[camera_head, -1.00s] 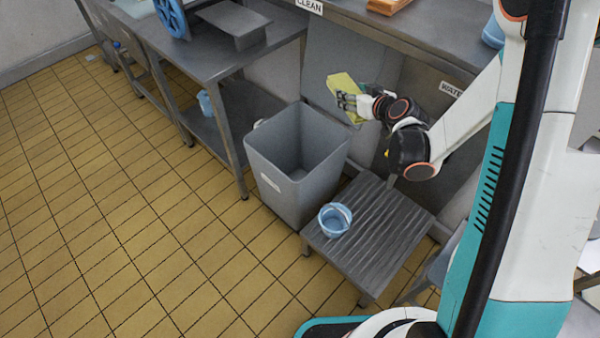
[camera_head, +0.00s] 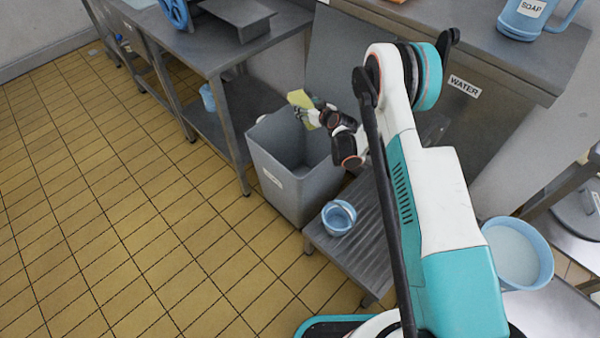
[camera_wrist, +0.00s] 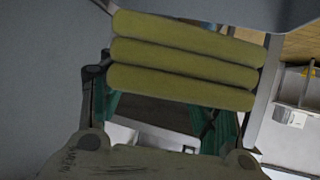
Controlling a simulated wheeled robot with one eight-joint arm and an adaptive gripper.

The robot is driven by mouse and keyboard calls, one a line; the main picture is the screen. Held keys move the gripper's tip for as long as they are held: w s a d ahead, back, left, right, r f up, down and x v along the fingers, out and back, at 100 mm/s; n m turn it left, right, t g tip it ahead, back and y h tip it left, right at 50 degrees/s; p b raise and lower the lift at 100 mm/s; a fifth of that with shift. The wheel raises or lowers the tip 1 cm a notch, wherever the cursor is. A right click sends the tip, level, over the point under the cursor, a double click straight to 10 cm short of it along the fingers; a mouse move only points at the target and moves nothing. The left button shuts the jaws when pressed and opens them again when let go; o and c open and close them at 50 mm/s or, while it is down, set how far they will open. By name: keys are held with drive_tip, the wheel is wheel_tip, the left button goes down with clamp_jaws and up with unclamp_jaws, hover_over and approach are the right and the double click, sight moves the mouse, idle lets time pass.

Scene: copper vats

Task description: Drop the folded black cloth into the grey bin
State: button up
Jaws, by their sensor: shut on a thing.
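A folded cloth (camera_head: 300,98) is held in my gripper (camera_head: 313,114); it looks yellow-green, not black. In the wrist view the cloth (camera_wrist: 185,62) shows as several stacked folds between the fingers. My gripper is shut on it. The grey bin (camera_head: 283,185) stands on the floor, open at the top, with a small white label on its front. In the head view, the cloth and gripper appear above the bin's opening, towards its back side. The exact height over the rim is hard to tell. No black cloth is visible.
A low slatted metal stand (camera_head: 352,245) with a small blue bucket (camera_head: 338,218) is right of the bin. A steel table (camera_head: 215,50) stands behind left, and a counter (camera_head: 470,60) with a blue soap jug (camera_head: 530,18) behind right. The tiled floor at left is clear.

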wheel_tip(320, 180, down, 6)
drive_tip(key=shift+r+b, duration=0.1)
drive_tip(key=shift+b, duration=0.95)
drive_tip(key=o, duration=1.3)
drive_tip(key=shift+c, duration=0.2)
drive_tip(key=v, duration=0.7)
drive_tip(key=shift+s+d+r, duration=0.1)
drive_tip(key=shift+s, duration=0.15)
